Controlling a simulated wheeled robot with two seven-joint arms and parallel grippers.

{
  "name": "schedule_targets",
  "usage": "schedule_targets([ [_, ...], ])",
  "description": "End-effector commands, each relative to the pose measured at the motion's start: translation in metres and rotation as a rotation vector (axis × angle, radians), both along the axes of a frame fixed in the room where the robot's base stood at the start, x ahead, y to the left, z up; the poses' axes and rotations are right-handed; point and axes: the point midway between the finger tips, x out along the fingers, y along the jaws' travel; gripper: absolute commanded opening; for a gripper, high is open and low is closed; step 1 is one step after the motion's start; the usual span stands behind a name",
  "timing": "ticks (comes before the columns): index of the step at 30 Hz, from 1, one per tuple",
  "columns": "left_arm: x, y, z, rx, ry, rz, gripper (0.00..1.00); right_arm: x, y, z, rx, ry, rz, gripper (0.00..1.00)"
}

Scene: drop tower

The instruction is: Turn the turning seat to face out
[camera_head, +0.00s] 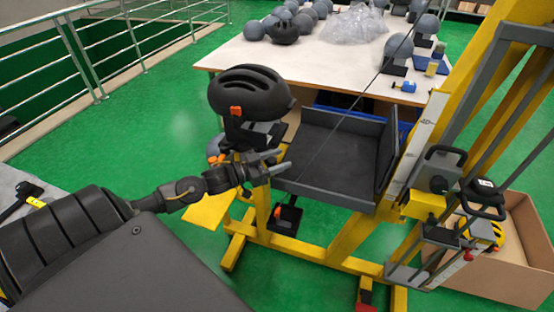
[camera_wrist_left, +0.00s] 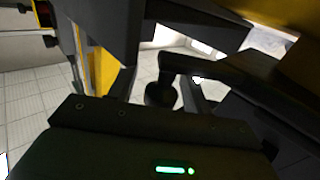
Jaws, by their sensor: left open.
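A dark grey tray-like seat (camera_head: 325,158) with an upright panel on its right side sits inside the yellow drop tower. I cannot tell for sure whether this is the turning seat or the dark mount (camera_head: 245,133) under the black helmet (camera_head: 250,92). My left gripper (camera_head: 276,164) is open at the left front edge of the grey seat, just below the helmet. In the left wrist view, a black knobbed part (camera_wrist_left: 162,92) shows beyond the dark fingers; contact is unclear. My right gripper is not in view.
The yellow tower frame (camera_head: 345,238) stands around the seat, with a thin cable slanting down across it. A cardboard box (camera_head: 515,270) is at the right. A white table (camera_head: 245,55) with several grey headforms stands behind.

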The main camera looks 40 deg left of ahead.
Motion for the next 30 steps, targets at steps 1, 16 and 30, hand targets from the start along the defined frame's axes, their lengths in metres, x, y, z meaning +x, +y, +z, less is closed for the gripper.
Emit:
schedule_targets([
  [1, -0.0002, 0.0001, -0.0002, 0.000, 0.000, 0.000, 0.49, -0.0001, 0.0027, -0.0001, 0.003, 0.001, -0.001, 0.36],
  [16, -0.0005, 0.0004, 0.0000, 0.000, 0.000, 0.000, 0.00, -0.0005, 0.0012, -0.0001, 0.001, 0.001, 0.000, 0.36],
  [30, -0.0020, -0.0038, -0.0009, 0.002, -0.001, -0.071, 0.00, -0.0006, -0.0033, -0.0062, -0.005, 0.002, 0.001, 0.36],
])
